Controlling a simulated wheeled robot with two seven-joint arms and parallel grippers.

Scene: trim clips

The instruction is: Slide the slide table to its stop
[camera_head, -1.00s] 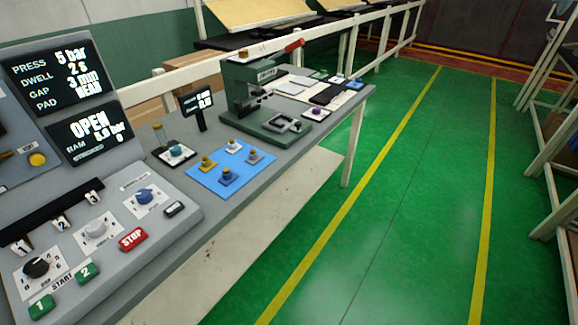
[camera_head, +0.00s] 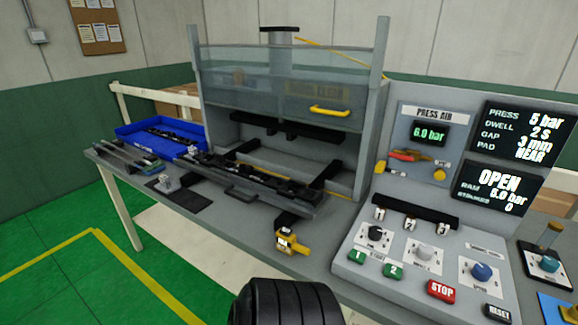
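The slide table (camera_head: 290,206) is a dark grey plate with a dark handle (camera_head: 240,194) on its front edge. It sits in front of the press (camera_head: 362,130), sticking out from the opening toward me, on dark rails (camera_head: 328,176). A long black trim part (camera_head: 236,173) with small clips lies along it. The clear guard (camera_head: 265,80) with a yellow handle (camera_head: 330,111) is above the opening. The panel screen reads OPEN. Neither gripper shows; only a black ribbed piece, likely my arm, shows at the bottom middle.
The control panel (camera_head: 345,262) with knobs and buttons stands to the right. A yellow device (camera_head: 292,241) lies on the bench before the press. A blue tray (camera_head: 135,132) with black parts and a dark mat (camera_head: 180,194) are at left. Green floor is clear at lower left.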

